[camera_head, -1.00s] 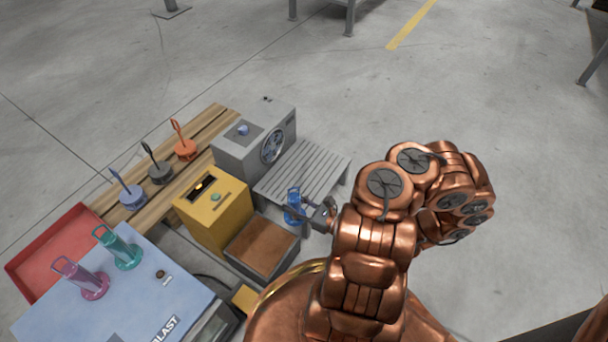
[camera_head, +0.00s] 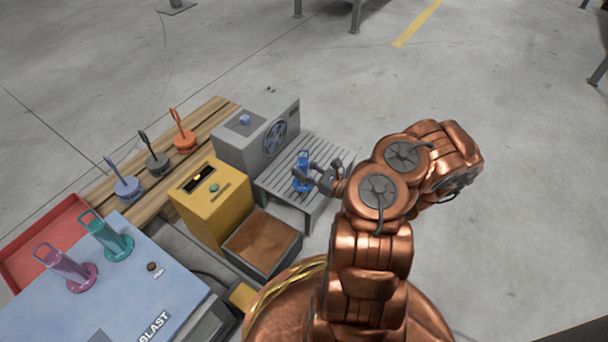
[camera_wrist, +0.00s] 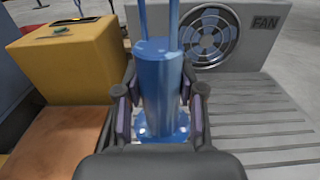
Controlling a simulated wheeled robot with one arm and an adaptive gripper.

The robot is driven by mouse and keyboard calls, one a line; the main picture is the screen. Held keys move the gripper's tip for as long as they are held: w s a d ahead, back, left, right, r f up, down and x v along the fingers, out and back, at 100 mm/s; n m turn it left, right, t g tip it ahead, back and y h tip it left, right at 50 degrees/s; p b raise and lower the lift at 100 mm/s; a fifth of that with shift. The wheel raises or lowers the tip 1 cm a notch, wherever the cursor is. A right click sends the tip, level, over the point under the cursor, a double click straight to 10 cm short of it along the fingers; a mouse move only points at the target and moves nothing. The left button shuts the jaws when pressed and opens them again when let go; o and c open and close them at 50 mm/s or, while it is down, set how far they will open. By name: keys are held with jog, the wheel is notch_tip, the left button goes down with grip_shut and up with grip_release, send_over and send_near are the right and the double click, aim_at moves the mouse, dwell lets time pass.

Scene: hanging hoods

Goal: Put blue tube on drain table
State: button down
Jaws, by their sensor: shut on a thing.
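The blue tube (camera_head: 303,170) is upright at the front part of the grey slatted drain table (camera_head: 322,152). In the wrist view the blue tube (camera_wrist: 158,85) stands between the fingers of my gripper (camera_wrist: 160,105), which is shut on it. Its round base shows low between the fingers, over or on the left part of the drain table (camera_wrist: 265,120); I cannot tell whether the base touches the slats. My gripper (camera_head: 320,178) reaches in from the right in the head view.
A grey fan box (camera_head: 240,145) stands behind the drain table. A yellow box (camera_head: 212,205) and a brown-topped pad (camera_head: 262,242) are at its left. Teal (camera_head: 118,240) and purple tubes (camera_head: 75,272) stand on the blue-topped machine (camera_head: 130,295). The drain table's right side is clear.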

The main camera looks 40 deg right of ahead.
aim_at(304, 162)
jog(key=shift+w+d+f+b, duration=0.2)
jog(key=shift+w+d+b, duration=0.35)
jog(key=shift+w+d, duration=0.6)
jog(key=shift+a+f+b, duration=0.1)
jog(key=shift+f+b, duration=1.1)
jog(key=shift+f, duration=0.55)
jog(key=shift+r, duration=0.1)
jog(key=c, duration=0.7)
grip_release()
